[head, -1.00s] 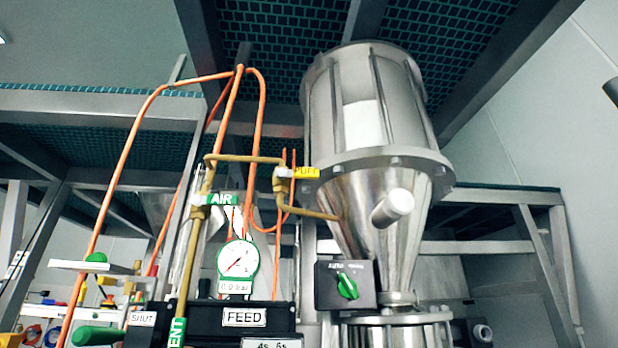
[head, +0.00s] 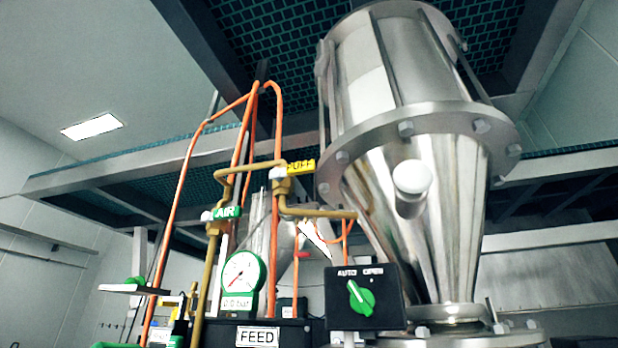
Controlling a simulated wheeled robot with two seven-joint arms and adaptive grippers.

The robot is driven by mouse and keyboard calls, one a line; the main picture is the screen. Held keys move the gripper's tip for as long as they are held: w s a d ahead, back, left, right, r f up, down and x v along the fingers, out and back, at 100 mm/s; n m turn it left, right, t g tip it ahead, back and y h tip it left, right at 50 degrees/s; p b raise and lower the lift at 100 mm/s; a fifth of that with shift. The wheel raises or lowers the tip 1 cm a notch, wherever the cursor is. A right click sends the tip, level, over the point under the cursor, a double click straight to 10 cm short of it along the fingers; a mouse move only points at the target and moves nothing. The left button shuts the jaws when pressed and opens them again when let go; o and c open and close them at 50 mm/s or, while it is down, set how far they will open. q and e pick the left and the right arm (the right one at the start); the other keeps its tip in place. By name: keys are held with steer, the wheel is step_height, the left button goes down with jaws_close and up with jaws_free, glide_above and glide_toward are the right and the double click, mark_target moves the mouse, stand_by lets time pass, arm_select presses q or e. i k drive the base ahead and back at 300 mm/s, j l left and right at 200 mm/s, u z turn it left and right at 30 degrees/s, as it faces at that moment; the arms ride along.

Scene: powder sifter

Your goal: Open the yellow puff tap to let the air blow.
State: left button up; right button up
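The yellow puff tap (head: 300,167) shows in the head view as a small yellow handle marked PUFF. It sits on a brass valve body (head: 282,185) on the brass pipe, left of the steel hopper. The green AIR tap (head: 227,212) is on the same pipe, lower and to the left. A pressure gauge (head: 242,273) with a green rim is below, its needle at the low end. Neither of my grippers is in view.
The large steel hopper (head: 430,190) fills the right. A black box with a green AUTO/OPEN knob (head: 361,298) stands in front of its lower part. A FEED label (head: 257,337) is at the bottom. Orange hoses (head: 188,165) hang at left; a steel frame is overhead.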

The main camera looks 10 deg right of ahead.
mark_target(306, 167)
steer(key=l+u, duration=0.25)
steer(key=l, duration=0.2)
steer(key=l+u, duration=0.25)
steer(key=l, duration=0.15)
steer(key=k+l+u, duration=0.25)
steer(key=l, duration=0.15)
steer(key=l+u, duration=0.25)
steer(key=l, duration=0.2)
